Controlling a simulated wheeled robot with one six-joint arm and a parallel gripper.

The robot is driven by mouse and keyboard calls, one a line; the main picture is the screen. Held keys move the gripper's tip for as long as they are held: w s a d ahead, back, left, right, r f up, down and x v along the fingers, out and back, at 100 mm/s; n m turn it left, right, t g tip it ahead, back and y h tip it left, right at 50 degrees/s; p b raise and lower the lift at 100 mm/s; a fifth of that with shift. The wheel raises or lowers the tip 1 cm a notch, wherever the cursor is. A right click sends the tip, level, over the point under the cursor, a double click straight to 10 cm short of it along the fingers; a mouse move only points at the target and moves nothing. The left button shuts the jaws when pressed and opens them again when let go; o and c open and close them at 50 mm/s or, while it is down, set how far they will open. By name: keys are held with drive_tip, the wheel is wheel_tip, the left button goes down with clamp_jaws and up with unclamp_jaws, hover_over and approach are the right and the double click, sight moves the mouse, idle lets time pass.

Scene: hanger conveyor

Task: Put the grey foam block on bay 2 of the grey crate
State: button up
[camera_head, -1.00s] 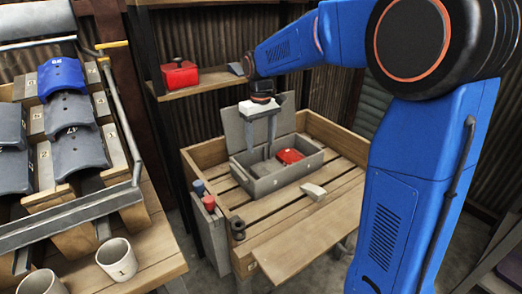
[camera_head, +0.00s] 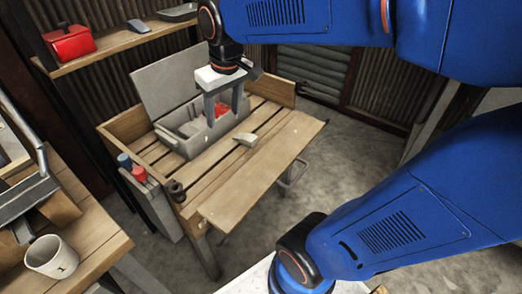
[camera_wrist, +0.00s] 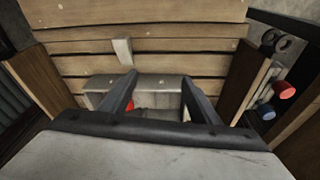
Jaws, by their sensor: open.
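A small pale grey block (camera_head: 246,139), which I take for the grey foam block, lies on the slatted bench just right of the grey crate (camera_head: 175,144). It also shows in the wrist view (camera_wrist: 122,51), beyond the crate wall (camera_wrist: 105,82). The crate stands on the bench with its lid (camera_head: 165,75) raised at the back. A red item (camera_head: 221,109) is inside it; the bay numbers are not readable. My gripper (camera_head: 223,113) is open and empty over the crate's right part, fingers pointing down. In the wrist view its fingertips (camera_wrist: 160,77) are spread apart, short of the block.
A shelf (camera_head: 118,43) holds a red box (camera_head: 68,43). A mug (camera_head: 52,257) stands lower left.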

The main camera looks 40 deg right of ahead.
drive_tip(key=s+d+f+t, duration=0.1)
drive_tip(key=s+f, duration=0.1)
drive_tip(key=s, duration=0.5)
drive_tip(key=s+d+f+m+t, duration=0.1)
drive_tip(key=s+f, duration=0.2)
drive_tip(key=s, duration=0.4)
drive_tip(key=shift+d+m, duration=0.15)
drive_tip(key=shift+m, duration=0.15)
drive_tip(key=shift+s, duration=0.1)
